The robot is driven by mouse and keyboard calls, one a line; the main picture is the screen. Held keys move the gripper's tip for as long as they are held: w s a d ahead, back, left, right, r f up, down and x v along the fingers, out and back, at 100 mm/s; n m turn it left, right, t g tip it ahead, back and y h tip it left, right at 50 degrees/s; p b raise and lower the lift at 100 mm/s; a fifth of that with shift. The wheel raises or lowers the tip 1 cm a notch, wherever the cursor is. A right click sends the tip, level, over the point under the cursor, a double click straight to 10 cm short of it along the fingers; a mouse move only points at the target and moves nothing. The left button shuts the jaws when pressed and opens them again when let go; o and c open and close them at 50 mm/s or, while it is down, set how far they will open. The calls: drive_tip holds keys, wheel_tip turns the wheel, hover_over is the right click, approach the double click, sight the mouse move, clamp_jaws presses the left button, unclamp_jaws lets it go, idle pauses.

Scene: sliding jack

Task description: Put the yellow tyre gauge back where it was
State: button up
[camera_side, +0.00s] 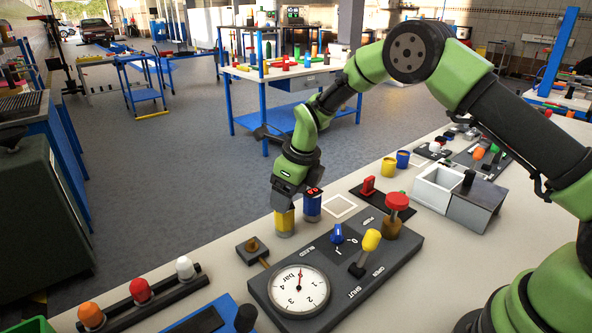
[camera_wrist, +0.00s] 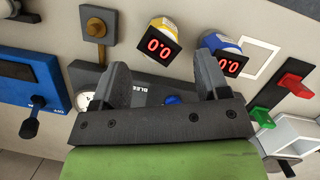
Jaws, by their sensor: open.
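The yellow tyre gauge (camera_side: 285,222) stands upright on the bench, left of the blue gauge (camera_side: 312,207). In the wrist view the yellow gauge (camera_wrist: 161,27) shows a red 0.0 display and appears just beyond the gap between my fingers. My gripper (camera_side: 284,205) points down and is close above the yellow gauge, hiding its top in the side view. In the wrist view my gripper (camera_wrist: 160,75) is open with nothing held. A white square outline (camera_side: 339,206) lies empty on the bench, to the right of the blue gauge; it also shows in the wrist view (camera_wrist: 268,47).
A dark panel with a dial (camera_side: 299,290), a blue knob (camera_side: 337,234) and a yellow lever (camera_side: 371,240) lies in front. A brass-stemmed block (camera_side: 252,250) is left of the gauges. The blue gauge stands close beside the yellow one.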

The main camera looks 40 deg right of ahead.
drive_tip(key=s+d+r+n+t, duration=0.1)
drive_tip(key=s+r+n, duration=0.5)
drive_tip(key=r, duration=0.4)
drive_tip(key=s+r+n+t, duration=0.1)
drive_tip(key=s+r+n, duration=0.5)
drive_tip(key=r, duration=0.5)
drive_tip(key=s+r+n+t+y, duration=0.1)
drive_tip(key=s+n+t, duration=0.1)
drive_tip(key=s+n, duration=1.3)
drive_tip(key=shift+s+r+n+t, duration=0.25)
drive_tip(key=shift+s+n+t, duration=0.05)
drive_tip(key=shift+s, duration=0.65)
